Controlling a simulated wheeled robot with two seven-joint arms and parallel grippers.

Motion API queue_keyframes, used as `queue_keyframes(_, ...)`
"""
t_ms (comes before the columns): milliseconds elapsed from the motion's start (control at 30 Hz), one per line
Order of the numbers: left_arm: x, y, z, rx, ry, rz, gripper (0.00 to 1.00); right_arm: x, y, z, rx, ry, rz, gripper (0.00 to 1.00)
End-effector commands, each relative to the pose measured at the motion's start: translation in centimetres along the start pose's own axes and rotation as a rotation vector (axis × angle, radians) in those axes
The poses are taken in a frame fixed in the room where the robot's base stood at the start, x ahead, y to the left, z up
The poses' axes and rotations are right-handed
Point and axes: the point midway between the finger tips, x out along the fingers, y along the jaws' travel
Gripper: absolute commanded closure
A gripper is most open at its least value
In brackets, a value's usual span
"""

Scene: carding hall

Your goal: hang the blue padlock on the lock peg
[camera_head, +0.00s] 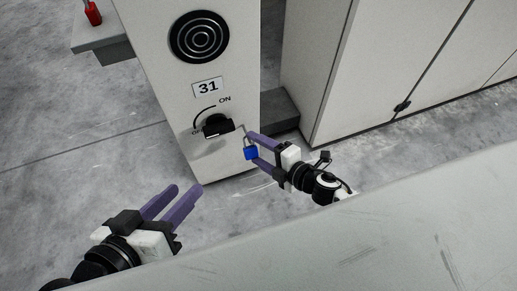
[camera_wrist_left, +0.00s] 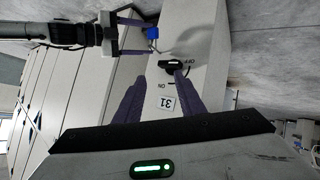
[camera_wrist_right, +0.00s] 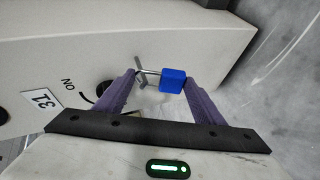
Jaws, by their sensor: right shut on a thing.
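The blue padlock (camera_head: 251,153) is between the fingers of my right gripper (camera_head: 250,148), which is shut on it. In the right wrist view the padlock's blue body (camera_wrist_right: 173,80) is by one finger and its grey shackle points toward the other. A thin grey peg-like piece (camera_wrist_right: 142,72) overlaps the shackle there; I cannot tell whether the shackle is around it. The padlock also shows in the left wrist view (camera_wrist_left: 153,33), close to the black switch knob (camera_wrist_left: 172,65). My left gripper (camera_head: 187,189) is open and empty, in front of the machine panel.
The pale machine panel (camera_head: 170,85) carries a round black vent (camera_head: 200,37), a "31" label (camera_head: 208,87) and the black ON/OFF knob (camera_head: 217,124). A red object (camera_head: 92,13) stands on a grey ledge at upper left. Pale cabinets (camera_head: 390,70) stand to the right. A pale surface (camera_head: 400,225) crosses the foreground.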

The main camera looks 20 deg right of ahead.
Motion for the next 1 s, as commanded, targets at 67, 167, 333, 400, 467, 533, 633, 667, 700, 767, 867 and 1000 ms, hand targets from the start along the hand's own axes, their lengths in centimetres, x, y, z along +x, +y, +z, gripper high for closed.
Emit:
queue_keyframes(67, 0.0, 0.0, 0.1, 0.0, -0.001, 0.0, 0.64, 0.0, 0.1, 0.0, 0.0, 0.0, 0.001, 0.65)
queue_keyframes(167, 0.0, 0.0, 0.1, 0.0, -0.001, 0.0, 0.64, 0.0, 0.1, 0.0, 0.0, 0.0, 0.001, 0.36)
queue_keyframes(333, 0.0, -0.1, 0.1, 0.0, -0.002, -0.001, 0.64, 0.0, 0.1, 0.0, -0.001, 0.0, 0.001, 0.15)
queue_keyframes(400, 0.0, -0.1, 0.1, 0.0, -0.002, -0.001, 0.64, 0.0, 0.1, 0.0, -0.001, 0.0, 0.001, 0.15)
queue_keyframes(467, 0.0, -0.1, 0.1, 0.0, -0.002, -0.001, 0.64, 0.0, 0.0, 0.0, -0.001, 0.0, 0.0, 0.15)
queue_keyframes(533, 0.0, -0.1, 0.1, 0.0, -0.002, -0.001, 0.64, 0.0, 0.0, 0.0, -0.001, -0.001, -0.001, 0.15)
queue_keyframes(633, -0.1, 0.0, -0.1, 0.001, -0.002, -0.003, 0.64, -0.4, 0.0, 0.0, 0.0, -0.001, -0.001, 0.15)
queue_keyframes(667, -0.1, 0.0, -0.2, 0.002, -0.002, -0.004, 0.64, -0.7, 0.0, 0.0, 0.0, -0.001, -0.001, 0.15)
queue_keyframes(700, -0.2, 0.0, -0.3, 0.003, -0.004, -0.006, 0.64, -1.2, 0.1, 0.0, 0.001, -0.001, -0.002, 0.15)
queue_keyframes(767, -0.3, -0.1, -0.3, 0.007, -0.01, -0.012, 0.64, -2.2, 0.1, 0.0, 0.0, -0.001, -0.003, 0.15)
queue_keyframes(867, -0.3, -0.5, -0.1, 0.016, -0.029, -0.029, 0.64, -4.3, 0.1, -0.1, 0.002, -0.001, -0.003, 0.15)
queue_keyframes(1000, 0.0, -1.2, 0.9, 0.021, -0.071, -0.052, 0.64, -7.0, 0.1, -0.1, 0.002, -0.001, -0.002, 0.15)
